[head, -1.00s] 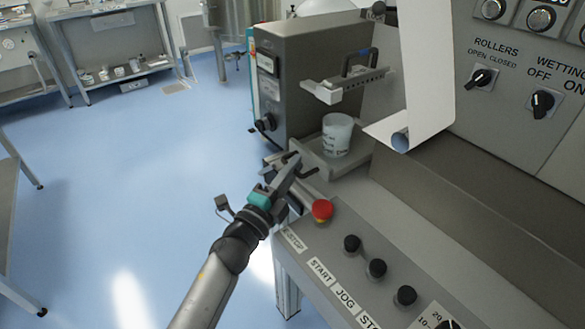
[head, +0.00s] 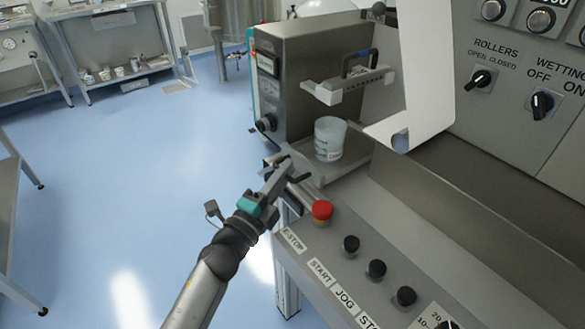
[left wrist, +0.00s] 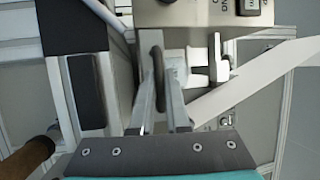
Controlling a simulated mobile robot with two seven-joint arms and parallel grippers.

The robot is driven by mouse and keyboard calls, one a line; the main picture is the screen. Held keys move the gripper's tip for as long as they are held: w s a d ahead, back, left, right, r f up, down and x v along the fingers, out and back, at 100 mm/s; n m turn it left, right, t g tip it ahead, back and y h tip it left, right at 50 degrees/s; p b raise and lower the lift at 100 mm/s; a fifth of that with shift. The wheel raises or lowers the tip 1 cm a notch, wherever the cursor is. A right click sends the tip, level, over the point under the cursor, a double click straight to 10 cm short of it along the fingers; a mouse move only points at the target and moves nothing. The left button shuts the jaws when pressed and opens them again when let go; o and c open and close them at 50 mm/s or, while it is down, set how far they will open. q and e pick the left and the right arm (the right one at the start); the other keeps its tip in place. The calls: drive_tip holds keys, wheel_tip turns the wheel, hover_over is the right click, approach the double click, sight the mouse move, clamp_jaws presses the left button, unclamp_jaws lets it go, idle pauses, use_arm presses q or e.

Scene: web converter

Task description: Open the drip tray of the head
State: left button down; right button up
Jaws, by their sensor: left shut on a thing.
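The drip tray (head: 325,172) is a flat grey tray at the foot of the grey head unit (head: 315,75), in the middle of the head view. A translucent white cup (head: 330,138) stands upright on it. My left gripper (head: 288,170) is at the tray's front edge, shut on its dark handle (head: 301,178). In the left wrist view the dark handle (left wrist: 157,68) shows between the fingers of my left gripper (left wrist: 160,95). The fingers partly hide the handle. My right gripper is not in view.
A red emergency-stop button (head: 322,210) and several black knobs stand on the console (head: 330,245) just right of my gripper. A white bracket (head: 345,88) juts out above the cup. A white web (head: 425,70) hangs at right. The blue floor (head: 120,170) at left is clear.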

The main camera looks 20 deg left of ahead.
use_arm(q)
drive_tip(key=s+a, duration=0.7)
drive_tip(key=s, duration=0.2)
drive_tip(key=shift+s+a+p, duration=0.25)
drive_tip(key=shift+s+p, duration=0.05)
drive_tip(key=shift+p, duration=0.05)
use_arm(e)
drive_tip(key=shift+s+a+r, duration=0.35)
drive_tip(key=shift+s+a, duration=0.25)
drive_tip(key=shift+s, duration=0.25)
use_arm(q)
drive_tip(key=c, duration=0.9)
unclamp_jaws()
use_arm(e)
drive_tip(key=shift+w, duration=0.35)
use_arm(q)
drive_tip(key=shift+s, duration=0.1)
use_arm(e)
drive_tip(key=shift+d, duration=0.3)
use_arm(q)
drive_tip(key=v, duration=1.5)
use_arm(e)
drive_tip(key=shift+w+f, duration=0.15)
